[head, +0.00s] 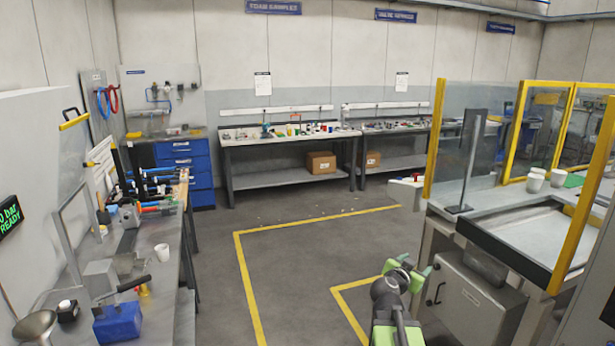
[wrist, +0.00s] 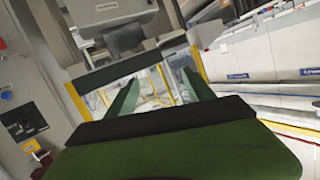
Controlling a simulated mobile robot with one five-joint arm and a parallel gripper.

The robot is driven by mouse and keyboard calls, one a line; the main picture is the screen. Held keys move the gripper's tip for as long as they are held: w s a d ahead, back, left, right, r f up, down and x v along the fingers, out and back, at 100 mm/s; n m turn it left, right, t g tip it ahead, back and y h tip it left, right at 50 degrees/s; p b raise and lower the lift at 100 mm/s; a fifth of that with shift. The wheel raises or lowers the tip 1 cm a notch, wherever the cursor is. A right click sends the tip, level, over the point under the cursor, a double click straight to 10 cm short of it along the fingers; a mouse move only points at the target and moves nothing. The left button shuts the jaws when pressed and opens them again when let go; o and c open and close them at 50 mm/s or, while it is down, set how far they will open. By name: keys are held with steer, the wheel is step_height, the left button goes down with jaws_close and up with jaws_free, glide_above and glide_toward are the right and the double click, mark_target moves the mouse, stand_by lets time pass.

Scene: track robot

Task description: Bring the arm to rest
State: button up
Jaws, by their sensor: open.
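My gripper (head: 408,268) shows at the lower middle right of the head view, with green fingers spread apart at the end of my arm. It is raised over the floor, left of the grey machine cabinet. In the wrist view the two green fingers (wrist: 160,100) stand apart with a gap between them, and I see nothing held there. The wrist view is tilted and looks past the fingers to yellow posts and a glazed area.
A grey cabinet (head: 474,300) and a machine with yellow-framed guards (head: 435,140) stand at the right. A cluttered bench (head: 170,225) runs along the left, with a blue box (head: 117,322). Workbenches (head: 290,178) line the back wall. The floor (head: 300,240) between is clear, with yellow lines.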

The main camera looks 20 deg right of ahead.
steer(key=a+f+n+g+y, duration=0.15)
steer(key=a+f, duration=0.25)
steer(key=a, duration=0.5)
steer(key=a+f+n+g+y, duration=0.1)
steer(key=a+f+n+y, duration=0.15)
steer(key=a+f, duration=0.45)
steer(key=a+f+n+g+y, duration=0.1)
steer(key=a+f+y, duration=0.15)
steer(key=a, duration=0.85)
steer(key=s+a+f+n+g+y, duration=0.4)
steer(key=s+a+n, duration=0.3)
steer(key=s+a, duration=0.3)
steer(key=shift+s+a+f+n+g+y, duration=0.15)
steer(key=shift+s+a+n+g+y, duration=0.35)
steer(key=shift+g+y, duration=0.3)
steer(key=shift+d, duration=0.1)
